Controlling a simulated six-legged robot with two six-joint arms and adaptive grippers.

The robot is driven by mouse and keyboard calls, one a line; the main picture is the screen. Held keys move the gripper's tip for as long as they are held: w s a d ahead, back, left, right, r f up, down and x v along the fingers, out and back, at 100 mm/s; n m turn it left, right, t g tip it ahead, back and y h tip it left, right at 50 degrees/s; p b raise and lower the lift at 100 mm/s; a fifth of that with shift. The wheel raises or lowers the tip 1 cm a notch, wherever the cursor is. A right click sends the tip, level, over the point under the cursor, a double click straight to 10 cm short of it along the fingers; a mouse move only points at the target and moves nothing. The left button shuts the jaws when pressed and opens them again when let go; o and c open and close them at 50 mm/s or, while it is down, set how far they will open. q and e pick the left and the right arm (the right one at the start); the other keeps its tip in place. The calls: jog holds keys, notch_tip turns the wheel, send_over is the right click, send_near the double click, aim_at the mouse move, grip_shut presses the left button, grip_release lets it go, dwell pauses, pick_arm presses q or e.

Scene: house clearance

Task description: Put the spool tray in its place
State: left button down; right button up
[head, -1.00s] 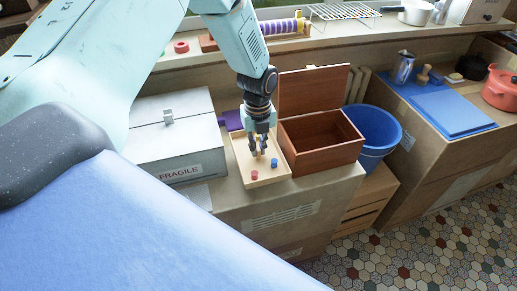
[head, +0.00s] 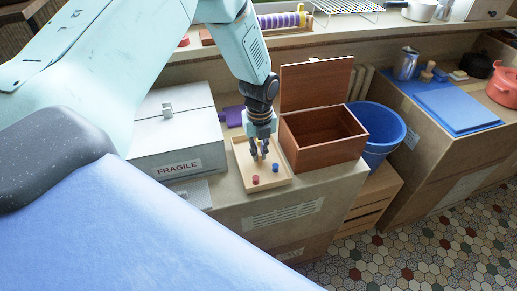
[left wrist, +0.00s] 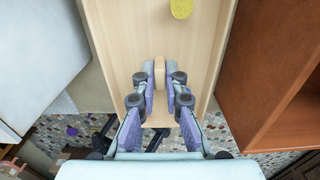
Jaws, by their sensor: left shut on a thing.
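The spool tray (head: 280,184) is a shallow pale wooden tray on or just above the cardboard box top; I cannot tell if it touches. It holds a red spool (head: 255,180) and a blue spool (head: 275,168). A yellow spool (left wrist: 181,8) shows in the left wrist view. My left gripper (head: 259,156) points down into the tray. In the left wrist view its fingers (left wrist: 160,85) are shut on the tray's wooden grip (left wrist: 159,70). An open reddish-brown wooden box (head: 322,153) stands just right of the tray, its lid (head: 315,87) raised and its inside empty. My right gripper is out of view.
A grey-white box marked FRAGILE (head: 178,130) stands close on the left. A purple piece (head: 233,115) lies behind the tray. A blue bucket (head: 383,135) is right of the wooden box. The windowsill behind holds a striped roll (head: 282,20) and a wire rack (head: 345,8).

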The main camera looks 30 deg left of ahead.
pick_arm(q)
jog(key=shift+f, duration=0.6)
jog(key=shift+a+f, duration=0.1)
jog(key=shift+a, duration=0.25)
jog(key=c, duration=1.4)
grip_release()
jog(key=shift+d+r, duration=0.2)
jog(key=shift+d, duration=0.1)
jog(key=shift+c, duration=0.2)
jog(key=shift+o, duration=0.5)
jog(key=shift+a+f, duration=0.15)
jog(key=shift+a, duration=0.1)
jog(key=shift+c, duration=0.4)
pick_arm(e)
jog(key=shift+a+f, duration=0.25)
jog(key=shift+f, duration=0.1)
pick_arm(q)
jog(key=shift+d, duration=0.2)
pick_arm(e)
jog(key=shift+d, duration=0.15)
pick_arm(q)
jog(key=shift+a, duration=0.15)
